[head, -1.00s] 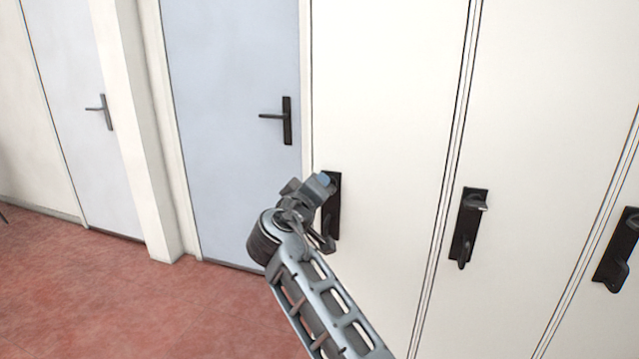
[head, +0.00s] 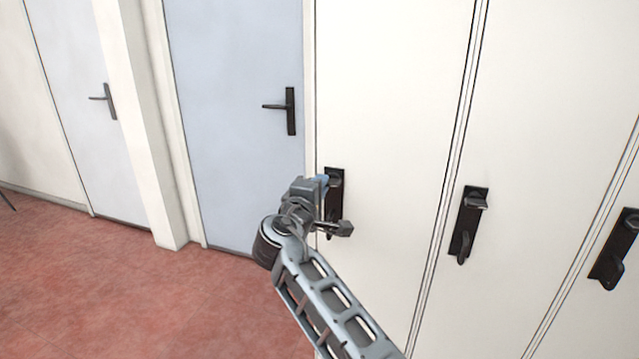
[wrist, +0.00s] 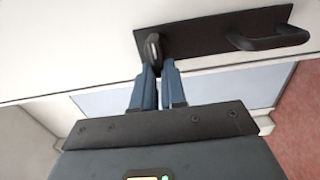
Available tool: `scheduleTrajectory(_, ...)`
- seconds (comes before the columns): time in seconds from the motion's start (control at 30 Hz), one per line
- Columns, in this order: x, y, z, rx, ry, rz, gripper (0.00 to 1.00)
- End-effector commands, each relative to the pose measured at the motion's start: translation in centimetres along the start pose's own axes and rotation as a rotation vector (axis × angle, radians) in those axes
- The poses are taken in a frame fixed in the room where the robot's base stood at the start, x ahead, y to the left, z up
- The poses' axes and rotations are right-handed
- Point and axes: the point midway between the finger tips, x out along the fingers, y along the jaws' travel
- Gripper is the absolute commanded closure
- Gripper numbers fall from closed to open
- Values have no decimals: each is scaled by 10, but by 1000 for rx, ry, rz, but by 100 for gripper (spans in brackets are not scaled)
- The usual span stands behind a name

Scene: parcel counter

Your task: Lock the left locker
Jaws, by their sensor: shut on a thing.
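The left locker (head: 390,80) is the leftmost white door, and it looks closed. Its black lock plate (head: 335,205) is partly hidden behind my gripper (head: 324,182) in the head view. In the wrist view the plate (wrist: 205,32) carries a small dark turn knob (wrist: 153,47) at its left end and a curved handle (wrist: 270,41) toward its right. My gripper's blue fingers (wrist: 159,72) are closed on the knob, with their tips hiding part of it. The knob's exact angle is hard to read.
Two more white lockers stand to the right, with black plates (head: 468,222) and (head: 615,250). A blue door (head: 235,90) with a black lever is just left, and another pale door (head: 75,100) is beyond a white pillar. The red floor (head: 130,290) at lower left is clear.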

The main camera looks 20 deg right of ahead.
Motion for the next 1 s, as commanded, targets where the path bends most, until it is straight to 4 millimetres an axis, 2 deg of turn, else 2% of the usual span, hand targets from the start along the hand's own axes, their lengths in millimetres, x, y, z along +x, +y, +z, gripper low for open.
scheduleTrajectory(0.5,-1,-2,-1,-22,3,-1,100)
scheduleTrajectory(0.53,-1,-2,-1,-22,3,-1,87)
scheduleTrajectory(0.8,0,-1,0,-20,1,0,63)
scheduleTrajectory(1.0,0,-1,0,-20,1,0,63)
